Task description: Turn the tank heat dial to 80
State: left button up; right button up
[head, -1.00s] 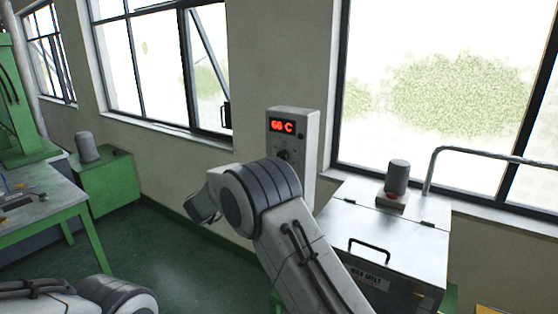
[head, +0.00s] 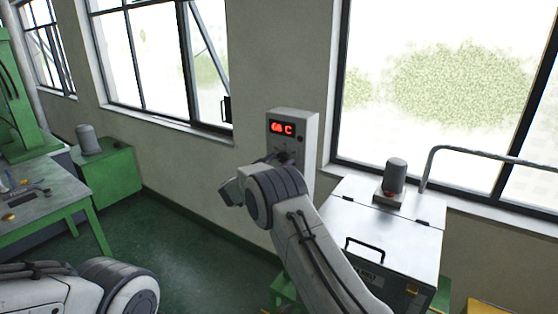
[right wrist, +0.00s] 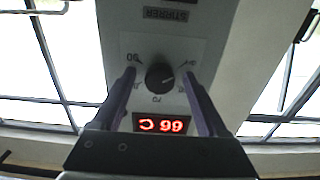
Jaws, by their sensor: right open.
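The grey wall control box (head: 309,135) has a red display (head: 281,128) that appears to read 66 °C. In the right wrist view the black round heat dial (right wrist: 159,76) sits above the upside-down display (right wrist: 160,125), on a pale scale plate with printed numbers. My right gripper (right wrist: 160,78) is open, with one finger on each side of the dial and gaps between them and it. In the head view my right wrist covers the lower part of the box and most of the dial. My left gripper is out of view; only part of the left arm shows.
A metal tank (head: 385,222) with a lid handle and a stirrer motor (head: 396,176) stands right of the box. Windows flank the box.

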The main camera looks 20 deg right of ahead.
grip_shut()
jog(key=shift+f+m+b, duration=0.2)
jog(key=shift+m+b, duration=0.2)
jog(key=shift+b, duration=0.35)
jog(key=m+b, duration=0.9)
jog(key=b, duration=0.2)
jog(key=shift+w+a+b, duration=0.1)
jog(key=shift+a+b, duration=0.05)
jog(key=shift+b, duration=0.2)
jog(key=m+b, duration=0.3)
jog(key=m, duration=0.1)
jog(key=shift+r+m+b, duration=0.15)
jog(key=shift+m+b, duration=0.2)
jog(key=shift+m, duration=0.05)
jog(key=m+b, duration=0.3)
jog(key=m, duration=0.2)
jog(key=shift+r+b, duration=0.1)
jog(key=shift+b, duration=0.2)
jog(key=m+b, duration=0.2)
jog(key=m, duration=0.3)
jog(key=shift+r+m+b, duration=0.1)
jog(key=shift+m+b, duration=0.3)
jog(key=m+b, duration=0.2)
jog(key=m, duration=0.3)
jog(key=m+b, duration=0.1)
jog(key=m, duration=0.4)
jog(key=shift+r, duration=0.1)
jog(key=shift+m, duration=0.3)
